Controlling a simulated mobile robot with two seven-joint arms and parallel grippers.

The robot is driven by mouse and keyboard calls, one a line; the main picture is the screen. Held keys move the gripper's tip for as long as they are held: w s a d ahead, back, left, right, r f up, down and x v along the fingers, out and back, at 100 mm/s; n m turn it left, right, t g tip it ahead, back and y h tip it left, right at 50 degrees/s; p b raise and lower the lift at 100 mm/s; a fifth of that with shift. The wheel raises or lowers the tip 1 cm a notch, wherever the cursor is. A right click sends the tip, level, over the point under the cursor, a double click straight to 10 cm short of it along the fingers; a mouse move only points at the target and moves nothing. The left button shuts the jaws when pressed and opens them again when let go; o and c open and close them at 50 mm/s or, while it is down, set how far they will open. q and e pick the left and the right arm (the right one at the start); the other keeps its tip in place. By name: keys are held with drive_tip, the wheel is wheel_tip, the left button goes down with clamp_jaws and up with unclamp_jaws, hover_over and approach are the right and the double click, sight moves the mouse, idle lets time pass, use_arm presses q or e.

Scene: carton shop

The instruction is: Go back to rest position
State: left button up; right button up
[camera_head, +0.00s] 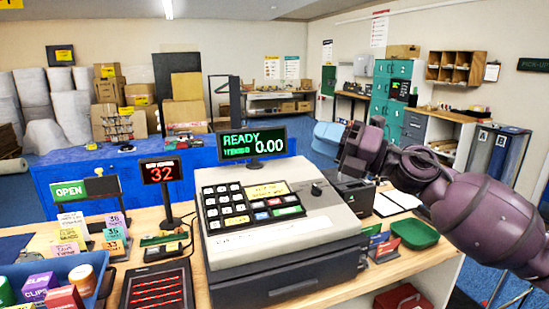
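My purple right arm reaches in from the right edge of the head view, above the right end of the wooden counter (408,262). My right gripper (352,152) is at its far end, raised near a small black box-shaped device (352,196). My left gripper and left arm are not in view.
A cash register (282,235) reading "READY 0.00" fills the counter's middle. A green tray (414,234) and open book (397,202) lie under my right arm. A blue bin (83,262) stands front left. A blue-covered table (95,178) stands behind the counter.

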drive_tip(key=s+d+f+m+t+h, duration=0.1)
drive_tip(key=d+f+m+t+h, duration=0.3)
drive_tip(key=f+m, duration=0.6)
drive_tip(key=s+d+f+m+t+h, duration=0.1)
drive_tip(key=d+f+m+t+h, duration=0.3)
drive_tip(key=f+m, duration=0.5)
drive_tip(key=s+d+f+m+t+h, duration=0.15)
drive_tip(key=d+f+m+h, duration=0.35)
drive_tip(key=f+m, duration=0.5)
drive_tip(key=s+d+f+m+g+h, duration=0.2)
drive_tip(key=s+f+m+g+h, duration=0.1)
drive_tip(key=s+f, duration=0.9)
drive_tip(key=s+d+f+m+g+h, duration=0.3)
drive_tip(key=s+f+m, duration=0.2)
drive_tip(key=s+f, duration=0.7)
drive_tip(key=s, duration=0.2)
drive_tip(key=shift+s+d+f+m, duration=0.2)
drive_tip(key=shift+s+f+m, duration=0.1)
drive_tip(key=shift+f, duration=0.1)
